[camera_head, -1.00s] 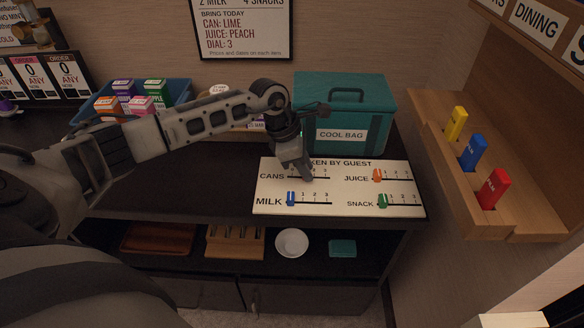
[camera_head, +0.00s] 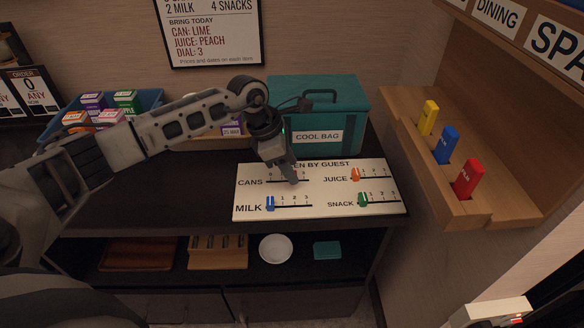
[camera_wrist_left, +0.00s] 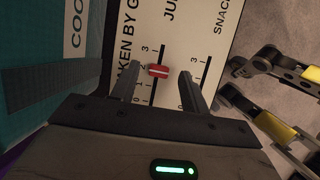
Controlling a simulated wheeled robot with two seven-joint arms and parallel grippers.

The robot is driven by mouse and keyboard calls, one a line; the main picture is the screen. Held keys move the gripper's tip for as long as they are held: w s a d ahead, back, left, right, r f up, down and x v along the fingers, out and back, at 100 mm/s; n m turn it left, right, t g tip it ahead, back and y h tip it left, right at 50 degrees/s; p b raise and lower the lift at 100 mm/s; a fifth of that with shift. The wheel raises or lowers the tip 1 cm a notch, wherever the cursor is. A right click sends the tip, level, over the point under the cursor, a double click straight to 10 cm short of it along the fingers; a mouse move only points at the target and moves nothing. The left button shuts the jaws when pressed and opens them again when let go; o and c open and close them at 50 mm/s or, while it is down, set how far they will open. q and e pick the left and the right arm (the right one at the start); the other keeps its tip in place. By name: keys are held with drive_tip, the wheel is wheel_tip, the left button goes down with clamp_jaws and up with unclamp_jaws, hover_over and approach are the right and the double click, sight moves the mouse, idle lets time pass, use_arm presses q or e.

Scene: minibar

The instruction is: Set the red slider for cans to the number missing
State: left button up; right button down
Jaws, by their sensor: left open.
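The white board headed "TAKEN BY GUEST" (camera_head: 247,209) lies on the dark counter with CANS, JUICE, MILK and SNACK scales. The red slider (camera_wrist_left: 158,71) stands on the CANS scale, near the 2 mark in the left wrist view. It is largely hidden behind my gripper in the head view. My left gripper (camera_head: 292,181) is open and low over the CANS row; in the left wrist view its fingers (camera_wrist_left: 160,82) stand on either side of the red slider, with visible gaps. The wall notice (camera_head: 212,30) reads "2 MILK, 4 SNACKS", with "CAN: LIME", "JUICE: PEACH", "DIAL: 3".
Blue MILK (camera_head: 270,204), orange JUICE (camera_head: 355,174) and green SNACK (camera_head: 363,200) sliders stand nearby. The teal cool bag (camera_head: 340,97) is behind the board. A blue bin (camera_head: 148,97) of cartons is left. Dark jointed parts with yellow edge the left wrist view.

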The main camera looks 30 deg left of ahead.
use_arm(q)
drive_tip(key=v, duration=1.4)
drive_tip(key=shift+r, duration=0.15)
drive_tip(key=shift+s, duration=0.15)
drive_tip(key=s+d+n+t+h, duration=0.1)
drive_tip(key=s+d+n+h, duration=0.25)
drive_tip(key=d+h, duration=0.6)
drive_tip(key=s+d+n+t+h, duration=0.15)
drive_tip(key=d+n+h, duration=0.25)
drive_tip(key=d, duration=1)
drive_tip(key=s+a+f+n+t+y, duration=0.15)
drive_tip(key=f+n+t+y, duration=0.4)
drive_tip(key=n, duration=0.85)
drive_tip(key=a+f+n+t+y, duration=0.35)
drive_tip(key=n+t, duration=0.25)
drive_tip(key=n, duration=0.9)
drive_tip(key=s+a+f+n+g+y, duration=0.1)
drive_tip(key=s+f+n+g+y, duration=0.4)
drive_tip(key=s+f+n, duration=0.4)
wheel_tip(320, 180, down, 3)
drive_tip(key=shift+s+a+f+g+p, duration=0.3)
drive_tip(key=shift+s+a+p, duration=0.15)
drive_tip(key=shift+s, duration=0.65)
